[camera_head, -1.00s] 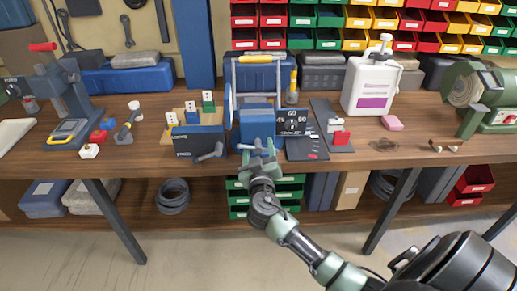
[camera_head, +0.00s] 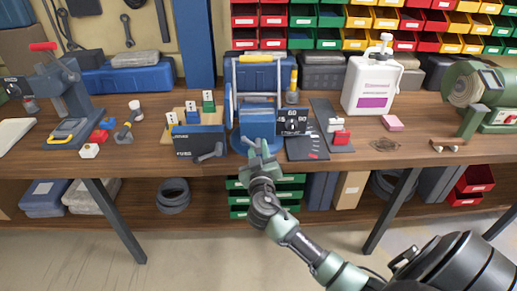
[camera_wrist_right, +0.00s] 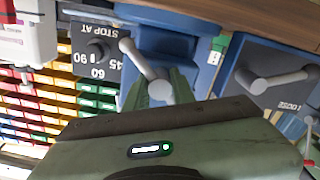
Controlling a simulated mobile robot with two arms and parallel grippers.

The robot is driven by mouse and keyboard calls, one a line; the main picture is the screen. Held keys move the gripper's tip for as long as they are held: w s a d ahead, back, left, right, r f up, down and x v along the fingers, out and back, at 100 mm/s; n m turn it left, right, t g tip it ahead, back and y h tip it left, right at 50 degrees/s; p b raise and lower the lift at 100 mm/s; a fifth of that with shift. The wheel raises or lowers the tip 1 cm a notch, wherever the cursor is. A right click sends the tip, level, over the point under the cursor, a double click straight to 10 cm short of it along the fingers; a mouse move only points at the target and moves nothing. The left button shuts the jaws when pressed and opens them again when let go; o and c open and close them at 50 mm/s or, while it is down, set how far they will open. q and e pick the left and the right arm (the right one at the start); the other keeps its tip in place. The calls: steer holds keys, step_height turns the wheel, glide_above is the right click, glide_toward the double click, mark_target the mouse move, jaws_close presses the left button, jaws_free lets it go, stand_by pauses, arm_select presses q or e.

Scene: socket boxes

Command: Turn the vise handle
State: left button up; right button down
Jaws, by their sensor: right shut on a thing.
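The blue vise (camera_head: 257,122) stands at the front middle of the bench, and its blue body also shows in the right wrist view (camera_wrist_right: 165,45). Its grey crank handle (camera_wrist_right: 143,62) sits on the front face, with a round knob at the upper end and a thick hub near my fingers. My right gripper (camera_head: 262,152) is at the vise front, shut on the vise handle. In the wrist view its green fingers (camera_wrist_right: 160,92) lie on both sides of the hub. The gripper body hides part of the grip. My left gripper is not in view.
A dial panel marked 45, 60, 90 (camera_head: 293,122) stands right of the vise. A dark blue box with a grey lever (camera_head: 198,142) stands close on the left. A white jug (camera_head: 372,85) and green grinder (camera_head: 482,95) are farther right. The floor in front is free.

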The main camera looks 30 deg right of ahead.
stand_by(0.4)
steer(key=c, duration=0.7)
jaws_free()
steer(key=shift+s, duration=0.15)
steer(key=shift+s+a+f, duration=0.1)
steer(key=shift+s+a, duration=0.15)
steer(key=shift+s, duration=0.05)
steer(key=b+v, duration=0.1)
steer(key=v, duration=0.6)
steer(key=shift+d+b, duration=0.1)
steer(key=shift+b, duration=0.25)
